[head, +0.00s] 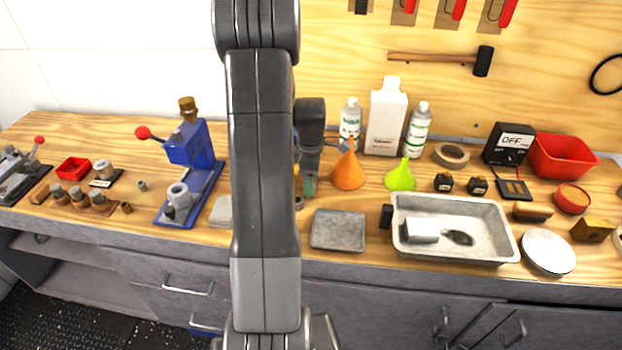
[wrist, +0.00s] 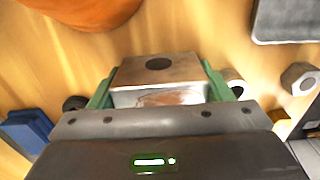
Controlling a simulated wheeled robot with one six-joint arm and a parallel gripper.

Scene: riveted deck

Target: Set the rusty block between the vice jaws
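My gripper (head: 309,187) hangs low over the bench just right of my arm, left of the orange funnel. In the wrist view its two green fingers (wrist: 160,82) stand against opposite sides of a block (wrist: 160,65). The block has a brownish-grey top with a dark round hole and a pale face with rust-coloured patches. The fingers appear closed on it; its underside is hidden. No vice jaws show clearly. A grey device with a red-knobbed lever (head: 20,175) stands at the far left, and I cannot tell whether it is the vice.
A blue press (head: 190,150) stands left of my arm. The orange funnel (head: 348,172), a grey plate (head: 338,230) and a metal tray (head: 455,212) lie to the right. A hex nut (wrist: 299,77) lies near the gripper. My arm hides the bench's middle.

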